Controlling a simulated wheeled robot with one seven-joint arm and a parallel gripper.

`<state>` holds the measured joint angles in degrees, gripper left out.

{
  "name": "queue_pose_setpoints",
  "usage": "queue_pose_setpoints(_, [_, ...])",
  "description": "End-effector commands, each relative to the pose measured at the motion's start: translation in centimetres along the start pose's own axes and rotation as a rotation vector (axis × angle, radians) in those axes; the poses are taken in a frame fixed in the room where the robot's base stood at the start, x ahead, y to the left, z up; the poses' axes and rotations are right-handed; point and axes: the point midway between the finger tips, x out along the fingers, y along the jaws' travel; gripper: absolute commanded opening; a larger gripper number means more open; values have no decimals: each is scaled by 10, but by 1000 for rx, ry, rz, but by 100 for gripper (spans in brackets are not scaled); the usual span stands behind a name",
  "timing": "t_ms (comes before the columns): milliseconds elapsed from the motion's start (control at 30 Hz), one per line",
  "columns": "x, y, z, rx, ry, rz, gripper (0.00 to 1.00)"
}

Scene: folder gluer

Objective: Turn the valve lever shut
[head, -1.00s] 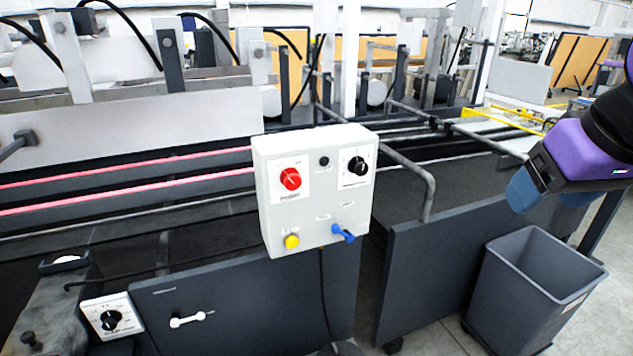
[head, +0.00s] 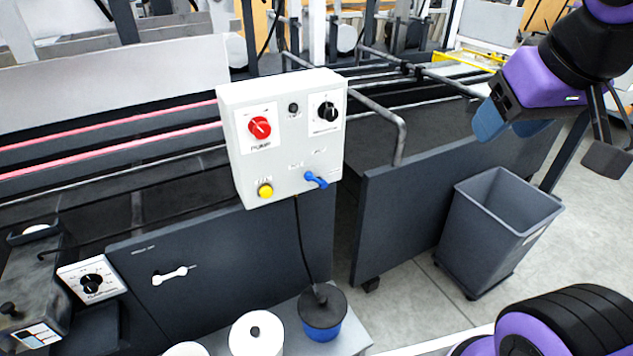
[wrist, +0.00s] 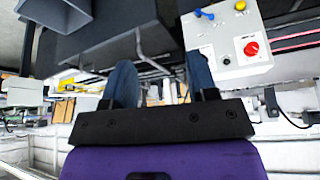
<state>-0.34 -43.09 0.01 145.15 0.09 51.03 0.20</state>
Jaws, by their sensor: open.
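A blue lever (head: 316,180) sits at the lower right of the front face of a white control box (head: 278,165); it slants slightly down to the right. It also shows upside down in the wrist view (wrist: 204,14). A small white lever (head: 170,275) lies nearly level on the dark lower panel, rising slightly to the right. I cannot tell for certain which is the valve lever. My gripper (head: 508,126) is open and empty, up at the right, well apart from both levers. Its two blue fingers (wrist: 162,80) point ahead in the wrist view with nothing between them.
The box also carries a red knob (head: 259,127), a black knob (head: 327,111) and a yellow button (head: 265,191). A grey bin (head: 497,225) stands on the floor below my gripper. A bent rail (head: 390,115) sticks out right of the box. Pots (head: 257,337) stand low in front.

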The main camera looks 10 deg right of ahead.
Motion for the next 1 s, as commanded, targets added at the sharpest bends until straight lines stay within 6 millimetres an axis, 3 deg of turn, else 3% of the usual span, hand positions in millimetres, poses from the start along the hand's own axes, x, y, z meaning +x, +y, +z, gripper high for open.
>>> queue_pose_setpoints(167, [28, -1, -32, -23, 51, -12, 53])
queue_pose_setpoints(400, [86, -8, -92, -68, 180, -28, 53])
queue_pose_setpoints(600, [137, -19, -131, -111, 290, -36, 53])
queue_pose_setpoints(1000, [239, -48, -176, -210, 511, -43, 53])
